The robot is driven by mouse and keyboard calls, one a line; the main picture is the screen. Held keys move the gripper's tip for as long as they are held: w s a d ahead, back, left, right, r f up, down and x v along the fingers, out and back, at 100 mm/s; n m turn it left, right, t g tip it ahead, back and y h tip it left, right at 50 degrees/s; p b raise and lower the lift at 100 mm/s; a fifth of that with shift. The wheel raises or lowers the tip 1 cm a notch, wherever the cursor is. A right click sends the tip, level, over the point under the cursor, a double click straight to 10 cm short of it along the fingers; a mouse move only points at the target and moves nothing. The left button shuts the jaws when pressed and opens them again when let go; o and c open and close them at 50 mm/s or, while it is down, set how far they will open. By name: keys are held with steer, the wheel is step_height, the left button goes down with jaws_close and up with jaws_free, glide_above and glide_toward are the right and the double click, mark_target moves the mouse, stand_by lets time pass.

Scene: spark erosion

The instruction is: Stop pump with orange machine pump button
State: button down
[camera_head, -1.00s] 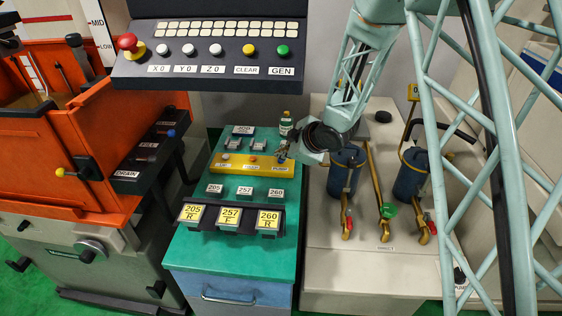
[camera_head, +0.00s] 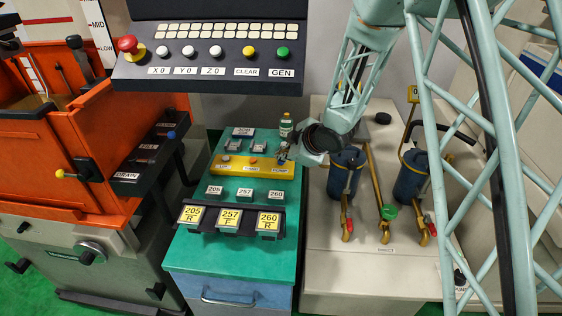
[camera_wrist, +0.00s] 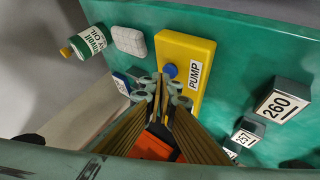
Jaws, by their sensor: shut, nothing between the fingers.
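A yellow button box (camera_head: 235,167) sits on the green cart top, with an end labelled PUMP. In the wrist view, the yellow box (camera_wrist: 200,48) carries a blue button (camera_wrist: 170,71) beside that label. My gripper (camera_wrist: 160,84) is shut and empty, its fingertips close to the blue button; I cannot tell whether they touch it. In the head view, my gripper (camera_head: 281,159) is over the PUMP end and hides the button. The orange machine (camera_head: 60,150) stands at left, with a black side panel (camera_head: 140,165) bearing a DRAIN label and a blue button (camera_head: 171,135).
A small oil bottle (camera_head: 286,122) stands just behind my gripper, and in the wrist view it (camera_wrist: 92,40) is at upper left. Number blocks (camera_head: 246,193) sit in front of the yellow box. Blue cylinders (camera_head: 342,175) with brass pipes stand on the right.

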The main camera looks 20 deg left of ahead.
steer(key=shift+f+b, duration=0.45)
stand_by(0.8)
steer(key=shift+r+p, duration=0.35)
steer(key=shift+r, duration=0.1)
stand_by(0.4)
steer(key=shift+r+p, duration=2.15)
steer(key=shift+r, duration=0.8)
steer(key=shift+d, duration=0.1)
